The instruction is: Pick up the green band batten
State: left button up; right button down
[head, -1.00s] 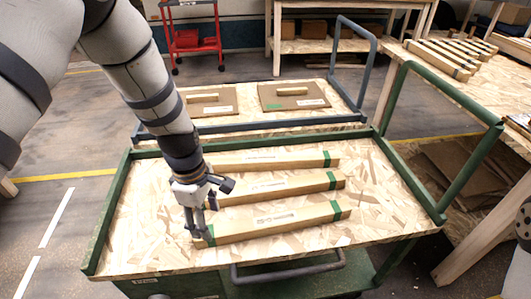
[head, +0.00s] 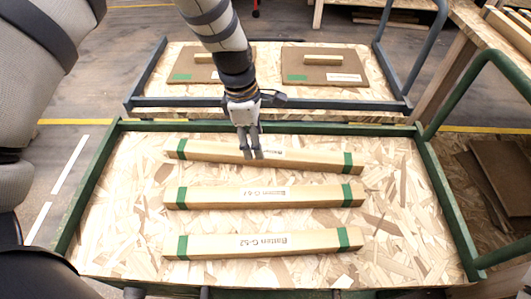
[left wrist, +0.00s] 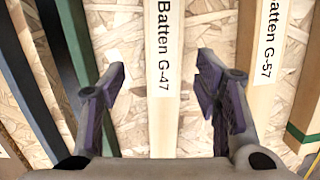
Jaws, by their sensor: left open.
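Three long tan battens with a green band near each end lie side by side on the green-framed cart. The far batten (head: 205,151), the middle batten (head: 230,196) and the near batten (head: 215,245) all show in the head view. My left gripper (head: 252,155) is open over the middle of the far batten, its fingers hiding part of it. In the left wrist view, the batten labelled G-47 (left wrist: 164,110) lies between the open fingertips (left wrist: 160,80), apart from both. The batten labelled G-57 (left wrist: 262,95) lies to the right. My right gripper is not in view.
The green cart's rail (head: 135,125) runs behind the far batten. Beyond it stands a blue-framed cart (head: 150,85) with two brown panels (head: 210,75) bearing small blocks. A wooden workbench (head: 480,45) stands at the right. Bare cart board surrounds the battens.

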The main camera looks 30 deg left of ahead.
pick_arm(q)
jog(key=f, duration=0.1)
jog(key=d+f, duration=0.1)
jog(key=f, duration=0.1)
jog(key=d+f, duration=0.1)
jog(key=shift+f, duration=0.2)
jog(key=shift+w+f, duration=0.15)
jog(key=shift+f, duration=0.1)
jog(key=c, duration=1.2)
jog(key=shift+r, duration=0.1)
jog(key=shift+c, duration=0.2)
jog(key=shift+r, duration=0.1)
